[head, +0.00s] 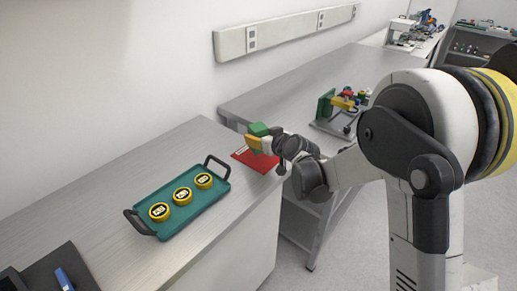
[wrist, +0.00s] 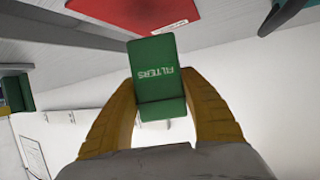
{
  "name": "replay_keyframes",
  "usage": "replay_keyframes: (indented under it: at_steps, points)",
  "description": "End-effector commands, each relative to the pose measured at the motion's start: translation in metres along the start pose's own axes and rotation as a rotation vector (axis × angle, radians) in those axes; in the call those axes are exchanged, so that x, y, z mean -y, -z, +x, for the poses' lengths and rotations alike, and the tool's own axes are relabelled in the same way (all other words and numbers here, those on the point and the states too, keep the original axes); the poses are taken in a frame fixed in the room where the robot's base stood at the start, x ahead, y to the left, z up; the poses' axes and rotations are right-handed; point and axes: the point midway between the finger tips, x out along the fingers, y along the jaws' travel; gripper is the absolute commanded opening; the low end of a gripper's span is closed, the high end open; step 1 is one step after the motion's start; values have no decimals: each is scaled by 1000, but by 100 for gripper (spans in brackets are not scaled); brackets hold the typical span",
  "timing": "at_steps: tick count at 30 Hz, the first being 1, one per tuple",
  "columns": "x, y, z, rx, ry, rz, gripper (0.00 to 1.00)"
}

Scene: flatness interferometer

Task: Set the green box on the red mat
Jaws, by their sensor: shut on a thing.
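The green box (wrist: 155,70), with "FILTERS" printed on it, is held between the two yellow fingers of my gripper (wrist: 158,105) in the wrist view. In the head view the green box (head: 258,129) shows at the tip of my gripper (head: 256,142), over the far right part of the near counter. The red mat (head: 262,160) lies flat on that counter near its right end, partly hidden by my gripper. The red mat (wrist: 135,12) also shows at the top of the wrist view, apart from the box. The gap between box and mat is hard to judge.
A teal tray (head: 218,199) with dark handles and several yellow round tins stands on the counter left of the mat. A second bench (head: 285,102) behind carries a green-and-yellow device (head: 342,104). A dark object (head: 50,270) lies at the lower left.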

Motion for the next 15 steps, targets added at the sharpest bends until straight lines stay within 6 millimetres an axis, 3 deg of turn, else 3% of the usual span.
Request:
replay_keyframes:
  at_steps: [7, 15]
  points:
    - [0, -35, 14, 0, 0, 0, 13]
    - [0, -35, 14, 0, 0, 0, 13]
